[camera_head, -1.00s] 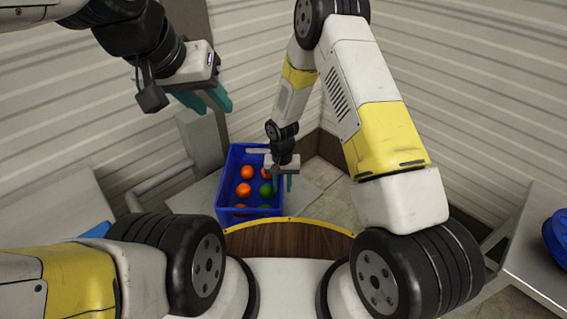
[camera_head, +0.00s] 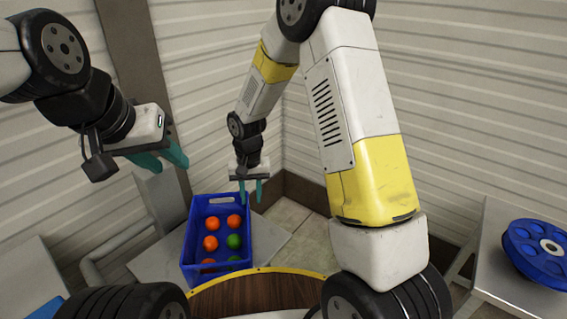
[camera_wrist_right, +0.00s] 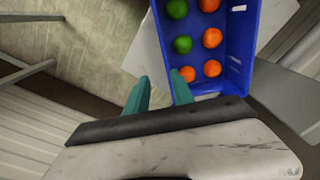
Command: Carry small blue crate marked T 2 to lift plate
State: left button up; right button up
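The crate also shows in the right wrist view (camera_wrist_right: 240,62). My right gripper (camera_head: 251,196) is open and empty, above the crate's far right corner. In the right wrist view its two teal fingers (camera_wrist_right: 160,92) stand apart with nothing between them, one overlapping the crate's edge in the picture. My left gripper (camera_head: 165,160) is open and empty, up and left of the crate.
A grey post (camera_head: 160,195) and a rail (camera_head: 110,250) stand left of the crate. A grey table (camera_head: 500,235) at right carries a blue wheel-like object (camera_head: 525,262). A grey surface at lower left bears a blue thing (camera_head: 48,311). Ribbed walls close off the back.

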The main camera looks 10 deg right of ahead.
jog(key=s+d+r+t+y, duration=0.1)
jog(key=s+d+r, duration=0.3)
jog(key=r, duration=0.5)
jog(key=s+d+r+t, duration=0.15)
jog(key=d+r, duration=0.35)
jog(key=r, duration=0.5)
jog(key=s+d+r+t, duration=0.1)
jog(key=s+d+r, duration=0.2)
jog(key=s, duration=0.4)
jog(key=s+d+r+t, duration=0.2)
jog(key=s+r, duration=0.3)
jog(key=s, duration=0.3)
jog(key=shift+d+r+n+y, duration=0.3)
jog(key=shift+d+y, duration=0.1)
jog(key=shift+d, duration=0.1)
jog(key=shift+w, duration=0.1)
